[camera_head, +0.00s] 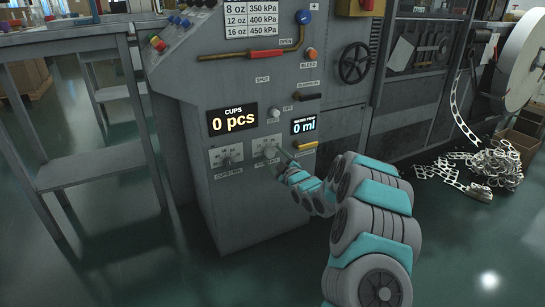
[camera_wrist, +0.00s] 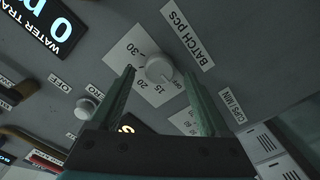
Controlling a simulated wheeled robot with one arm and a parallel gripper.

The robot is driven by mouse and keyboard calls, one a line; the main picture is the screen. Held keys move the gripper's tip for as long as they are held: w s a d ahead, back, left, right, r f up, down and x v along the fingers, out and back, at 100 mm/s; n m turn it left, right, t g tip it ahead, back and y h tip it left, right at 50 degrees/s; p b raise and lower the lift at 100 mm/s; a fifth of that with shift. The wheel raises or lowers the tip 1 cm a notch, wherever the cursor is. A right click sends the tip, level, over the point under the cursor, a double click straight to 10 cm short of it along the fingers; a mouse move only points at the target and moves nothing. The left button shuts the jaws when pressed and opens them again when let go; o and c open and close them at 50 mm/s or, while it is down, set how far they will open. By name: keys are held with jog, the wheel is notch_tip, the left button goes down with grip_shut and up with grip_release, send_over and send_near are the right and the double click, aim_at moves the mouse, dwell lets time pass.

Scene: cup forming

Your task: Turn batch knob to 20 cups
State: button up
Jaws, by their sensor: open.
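The batch knob (camera_wrist: 159,70) is a round pale knob on a light scale plate marked 30, 20, 15 and OFF, beside a "BATCH pcs" label. The label reads upside down in the wrist view. A small mark on the knob seems to face the OFF side, but I cannot tell its setting for sure. In the head view the knob (camera_head: 268,150) is small and partly hidden by my gripper (camera_head: 284,160). My gripper is open and empty, its two fingers reaching to either side of the knob. I cannot tell whether they touch it.
The cups display (camera_head: 232,120) reads 0 pcs, and the water display (camera_head: 304,126) reads 0 ml. A cups/min knob (camera_head: 229,158) sits left of the batch knob. A small white knob (camera_wrist: 86,108) and a yellow lever (camera_head: 305,146) are also close by.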

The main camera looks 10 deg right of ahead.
jog(key=shift+x, duration=0.8)
grip_shut()
